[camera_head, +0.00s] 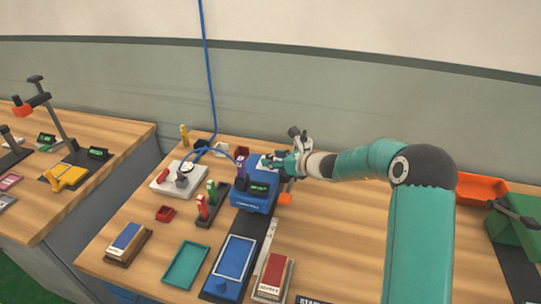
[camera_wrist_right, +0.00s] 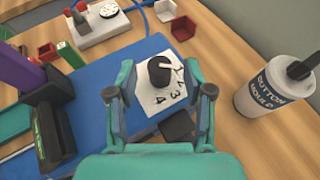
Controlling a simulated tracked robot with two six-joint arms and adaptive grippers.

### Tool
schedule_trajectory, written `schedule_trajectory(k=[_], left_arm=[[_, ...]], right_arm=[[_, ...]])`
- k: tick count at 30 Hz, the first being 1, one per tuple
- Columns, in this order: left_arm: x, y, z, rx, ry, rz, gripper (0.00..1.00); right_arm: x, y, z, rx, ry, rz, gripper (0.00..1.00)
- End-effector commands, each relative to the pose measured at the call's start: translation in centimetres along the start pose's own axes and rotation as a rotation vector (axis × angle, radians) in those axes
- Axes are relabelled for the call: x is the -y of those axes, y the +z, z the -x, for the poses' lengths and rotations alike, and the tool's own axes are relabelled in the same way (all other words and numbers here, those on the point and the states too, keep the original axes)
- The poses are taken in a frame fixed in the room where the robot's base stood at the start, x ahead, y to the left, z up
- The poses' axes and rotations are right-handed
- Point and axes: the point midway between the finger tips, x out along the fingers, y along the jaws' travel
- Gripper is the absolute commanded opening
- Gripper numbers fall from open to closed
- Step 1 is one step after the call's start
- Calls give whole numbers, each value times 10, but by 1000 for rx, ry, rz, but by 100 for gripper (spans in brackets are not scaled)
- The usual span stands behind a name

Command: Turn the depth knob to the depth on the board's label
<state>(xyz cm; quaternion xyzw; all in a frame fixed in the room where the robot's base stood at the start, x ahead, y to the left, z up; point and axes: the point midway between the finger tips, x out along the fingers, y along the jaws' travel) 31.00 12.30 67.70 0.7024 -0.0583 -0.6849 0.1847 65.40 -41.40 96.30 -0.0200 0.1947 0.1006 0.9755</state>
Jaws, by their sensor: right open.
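The depth knob (camera_wrist_right: 159,73) is a black round knob on a white dial card with numbers, on top of the blue machine (camera_head: 250,202). A light pointer mark on it faces right, towards the upper numbers; the exact setting is unclear. My right gripper (camera_wrist_right: 160,84) is open, with one finger on each side of the knob in the wrist view; contact cannot be told. In the head view this gripper (camera_head: 281,161) is over the machine's back end and hides the knob. A dark display (camera_head: 258,188) is on the machine, its text too small. No depth label is readable. My left gripper is not in view.
A bottle (camera_wrist_right: 268,92) stands right of the machine in the wrist view. Red and green pieces (camera_head: 207,204) stand left of it, near a white gauge box (camera_head: 178,180). A teal tray (camera_head: 186,264) and an orange bin (camera_head: 482,188) are on the table.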

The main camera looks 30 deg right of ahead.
Motion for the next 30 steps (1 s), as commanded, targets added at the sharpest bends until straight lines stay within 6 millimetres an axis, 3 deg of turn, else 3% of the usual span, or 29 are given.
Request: schedule_trajectory(k=[6,17,26,28,30], left_arm=[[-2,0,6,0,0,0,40],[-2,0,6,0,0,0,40],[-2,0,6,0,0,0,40],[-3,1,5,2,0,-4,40],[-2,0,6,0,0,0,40]], right_arm=[[0,1,-22,1,1,0,52],[0,0,-26,1,1,0,50],[0,0,-25,1,1,0,0],[10,-1,-22,1,-6,0,0],[4,0,-24,0,-2,1,0]])
